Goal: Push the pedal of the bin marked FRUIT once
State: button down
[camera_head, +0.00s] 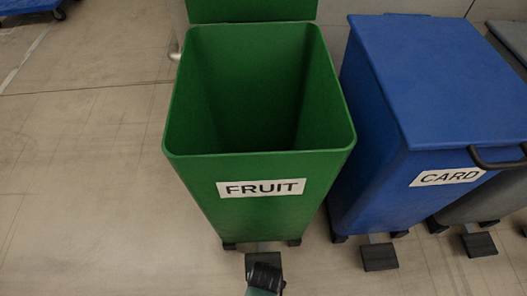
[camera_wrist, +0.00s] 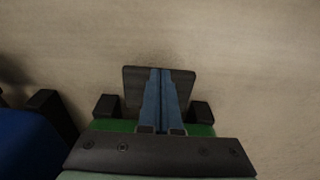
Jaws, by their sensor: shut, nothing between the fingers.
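The green bin marked FRUIT (camera_head: 240,222) stands in the middle of the head view, with its lid (camera_head: 250,10) raised at the back and its dark inside showing. Its black pedal (camera_head: 262,257) juts out at the bottom front. The end of my arm covers part of that pedal. In the wrist view the pedal (camera_wrist: 133,84) is a dark plate, and my gripper (camera_wrist: 160,73) lies over it with its blue fingers shut together and empty. I cannot tell how firmly the fingertips touch the pedal.
The blue bin marked CARD (camera_head: 390,150) stands close on the right with its lid down and its own pedal (camera_head: 380,257) in front. A grey bin (camera_head: 490,200) with a pedal (camera_head: 480,244) is beyond it. The floor on the left (camera_head: 80,190) is clear.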

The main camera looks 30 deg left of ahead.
notch_tip(320, 180, up, 10)
jog(key=p, duration=0.6)
jog(key=shift+s+d+f, duration=0.25)
jog(key=shift+s, duration=0.15)
